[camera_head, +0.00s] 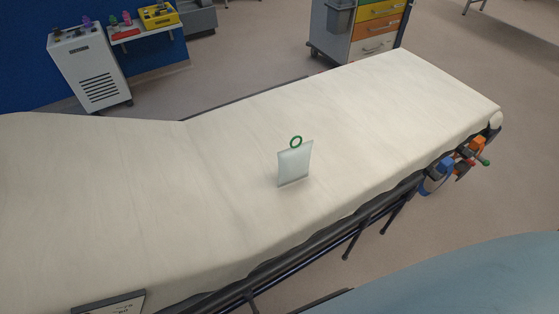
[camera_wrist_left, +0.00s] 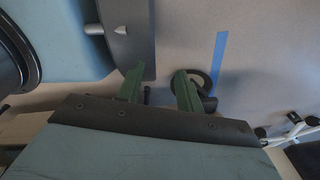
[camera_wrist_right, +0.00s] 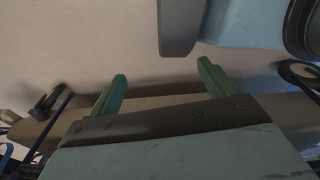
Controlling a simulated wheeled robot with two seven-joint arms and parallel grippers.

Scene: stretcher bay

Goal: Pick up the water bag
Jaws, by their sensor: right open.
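The water bag (camera_head: 294,164) is a pale, see-through pouch with a green ring (camera_head: 296,142) at its top. In the head view it stands upright on the white sheet of the stretcher (camera_head: 220,170), near the middle of the picture. Neither gripper shows in the head view. In the left wrist view my left gripper (camera_wrist_left: 156,84) has its green fingers apart with nothing between them. In the right wrist view my right gripper (camera_wrist_right: 160,82) is open and empty. The bag shows in neither wrist view.
A sign (camera_head: 110,303) lies at the stretcher's near left edge. Coloured gear (camera_head: 465,160) hangs at its right end. A drawer cart (camera_head: 365,30) and a white cabinet (camera_head: 88,68) stand behind. The sheet around the bag is clear.

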